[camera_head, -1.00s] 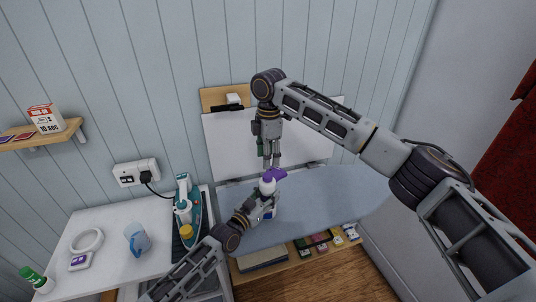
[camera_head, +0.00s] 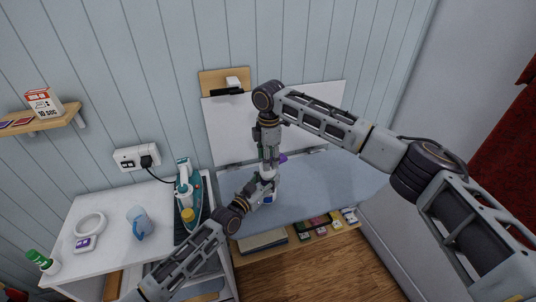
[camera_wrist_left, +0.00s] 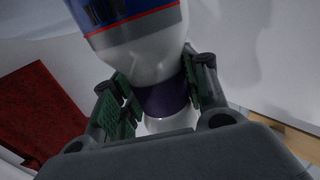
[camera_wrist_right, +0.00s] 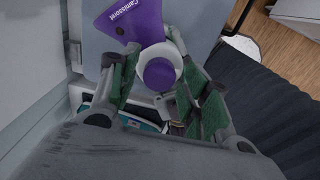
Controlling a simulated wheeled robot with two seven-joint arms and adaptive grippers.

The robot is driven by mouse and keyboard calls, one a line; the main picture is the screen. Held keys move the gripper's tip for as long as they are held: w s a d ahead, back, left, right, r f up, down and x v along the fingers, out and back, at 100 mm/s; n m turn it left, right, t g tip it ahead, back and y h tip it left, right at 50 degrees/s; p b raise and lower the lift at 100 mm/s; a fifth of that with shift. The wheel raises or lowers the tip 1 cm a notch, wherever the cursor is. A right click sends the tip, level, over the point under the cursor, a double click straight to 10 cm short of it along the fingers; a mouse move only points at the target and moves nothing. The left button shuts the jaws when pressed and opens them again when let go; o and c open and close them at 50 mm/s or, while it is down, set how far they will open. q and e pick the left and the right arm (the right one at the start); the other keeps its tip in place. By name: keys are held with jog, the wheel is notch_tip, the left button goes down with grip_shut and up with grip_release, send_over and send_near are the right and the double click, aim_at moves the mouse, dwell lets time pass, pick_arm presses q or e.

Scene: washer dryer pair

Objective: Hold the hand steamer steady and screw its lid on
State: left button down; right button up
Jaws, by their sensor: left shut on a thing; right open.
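The hand steamer has a white body with a blue and red label (camera_wrist_left: 125,20) and a purple band (camera_wrist_left: 165,98). My left gripper (camera_head: 264,186) is shut around it near the band and holds it over the ironing board. The steamer's purple head (camera_head: 283,158) shows beside my right fingers in the head view. In the right wrist view, a round purple cap (camera_wrist_right: 159,74), apparently the lid, sits in a white ring beside the head. My right gripper (camera_head: 269,168) points down, open, with its pads either side of the cap. I cannot tell whether they touch it.
The grey-blue ironing board (camera_head: 320,185) is clear to the right. Small boxes (camera_head: 320,225) lie on a wooden surface in front of the board.

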jog(key=shift+c, duration=0.5)
grip_shut()
jog(key=m, duration=0.5)
jog(key=shift+m, duration=0.4)
jog(key=m, duration=0.5)
jog(key=shift+o, duration=0.7)
grip_release()
